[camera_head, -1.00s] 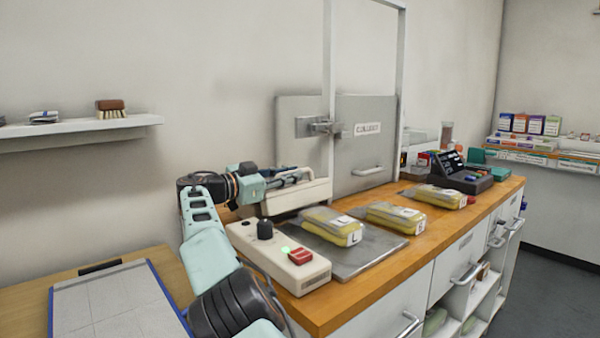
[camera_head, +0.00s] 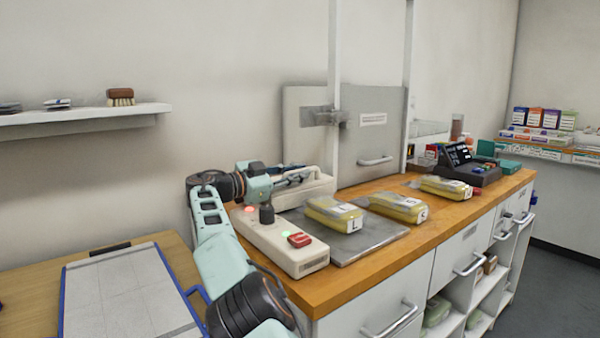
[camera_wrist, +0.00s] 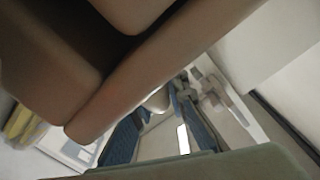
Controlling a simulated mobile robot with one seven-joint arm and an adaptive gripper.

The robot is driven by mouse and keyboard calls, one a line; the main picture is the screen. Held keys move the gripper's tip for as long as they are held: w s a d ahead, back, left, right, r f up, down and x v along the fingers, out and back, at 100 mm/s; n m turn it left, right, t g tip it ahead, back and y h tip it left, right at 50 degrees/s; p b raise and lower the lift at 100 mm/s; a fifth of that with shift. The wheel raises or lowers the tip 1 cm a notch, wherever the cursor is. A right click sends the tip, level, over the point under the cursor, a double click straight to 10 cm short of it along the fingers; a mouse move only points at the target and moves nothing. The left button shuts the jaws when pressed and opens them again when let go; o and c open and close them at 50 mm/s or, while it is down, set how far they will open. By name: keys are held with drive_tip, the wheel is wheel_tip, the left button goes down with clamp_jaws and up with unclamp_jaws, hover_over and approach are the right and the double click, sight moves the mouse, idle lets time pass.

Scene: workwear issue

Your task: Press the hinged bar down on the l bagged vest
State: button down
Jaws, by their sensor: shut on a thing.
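The l bagged vest (camera_head: 334,214), a yellow pack in clear wrap marked L, lies on a grey metal plate (camera_head: 370,240). The cream hinged bar (camera_head: 318,187) is behind it, by the wall. My gripper (camera_head: 298,179) is at the bar and shut on it; the fingertips are small and partly hidden. In the wrist view a large beige-brown body, probably the bar (camera_wrist: 150,75), fills the upper left and hides the contact. A cream control box (camera_head: 285,248) with a black knob, red button and lights stands in front of the bar.
Two more yellow packs (camera_head: 398,207) (camera_head: 446,187) lie farther right on the wooden counter. A grey panel with a handle (camera_head: 352,135) and white posts stand behind. A dark device (camera_head: 470,170) is at the far right. A blue-edged board (camera_head: 130,300) lies on the lower left table.

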drive_tip(key=shift+a+f, duration=0.15)
drive_tip(key=shift+a, duration=0.05)
drive_tip(key=c, duration=2)
unclamp_jaws()
drive_tip(key=shift+w+f, duration=0.1)
drive_tip(key=shift+o, duration=0.2)
hover_over(260, 205)
drive_tip(key=shift+w, duration=0.1)
